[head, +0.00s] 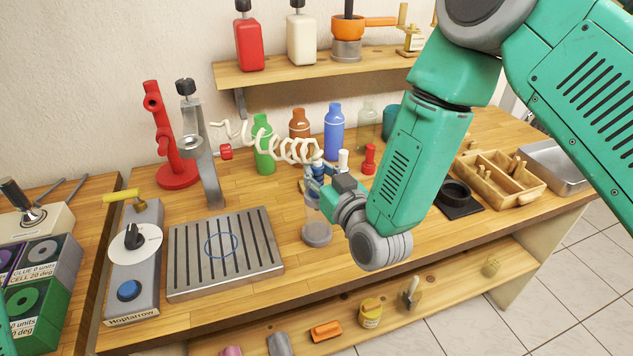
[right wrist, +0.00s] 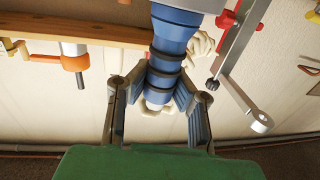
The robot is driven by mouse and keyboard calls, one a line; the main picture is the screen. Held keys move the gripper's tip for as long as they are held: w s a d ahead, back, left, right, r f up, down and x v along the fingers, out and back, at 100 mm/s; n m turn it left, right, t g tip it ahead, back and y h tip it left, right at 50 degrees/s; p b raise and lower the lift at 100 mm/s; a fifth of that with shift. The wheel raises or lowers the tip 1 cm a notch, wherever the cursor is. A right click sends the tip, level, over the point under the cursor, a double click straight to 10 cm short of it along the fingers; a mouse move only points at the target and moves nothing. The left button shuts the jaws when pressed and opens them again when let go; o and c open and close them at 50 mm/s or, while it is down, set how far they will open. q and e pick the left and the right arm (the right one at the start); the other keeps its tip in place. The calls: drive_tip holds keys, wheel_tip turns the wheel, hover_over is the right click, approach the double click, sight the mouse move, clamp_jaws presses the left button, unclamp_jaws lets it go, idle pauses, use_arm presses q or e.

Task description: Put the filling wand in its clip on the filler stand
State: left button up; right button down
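The filling wand (head: 315,180) is blue, with a coiled cream hose (head: 292,150) running left to the filler stand. My right gripper (head: 328,184) is shut around it. In the right wrist view the wand's blue body (right wrist: 168,55) lies between both fingers (right wrist: 153,100). Below the wand, a clear vessel with a grey base (head: 317,235) is partly hidden; I cannot tell whether the wand's lower end is inside it. The filler stand's grey post (head: 208,165) stands to the left, with a small red fitting (head: 225,152) that may be the clip. My left gripper is out of view.
A slotted drip tray (head: 225,250) and a control box with a dial (head: 135,240) sit front left. A red stand (head: 170,150) is behind. Several bottles, including a blue one (head: 333,132), line the wall below the shelf (head: 300,72). A wooden caddy (head: 505,185) stands right.

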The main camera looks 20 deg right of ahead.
sight(310, 191)
drive_tip(key=shift+r, duration=0.1)
drive_tip(key=shift+w+r, duration=0.1)
drive_tip(key=shift+r, duration=0.5)
wheel_tip(310, 191, up, 17)
drive_tip(key=shift+f+b, duration=0.15)
drive_tip(key=shift+b, duration=0.2)
drive_tip(key=shift+a, duration=0.15)
drive_tip(key=a+r+y+p, duration=0.1)
drive_tip(key=a+r+p, duration=0.2)
drive_tip(key=a, duration=0.8)
drive_tip(key=w+a+r+n+g+y+p, duration=0.1)
drive_tip(key=a+r, duration=0.4)
drive_tip(key=a, duration=0.6)
drive_tip(key=shift+w+r+p, duration=0.3)
drive_tip(key=shift+r+p, duration=0.05)
drive_tip(key=shift+p, duration=0.55)
drive_tip(key=shift+d+f, duration=0.1)
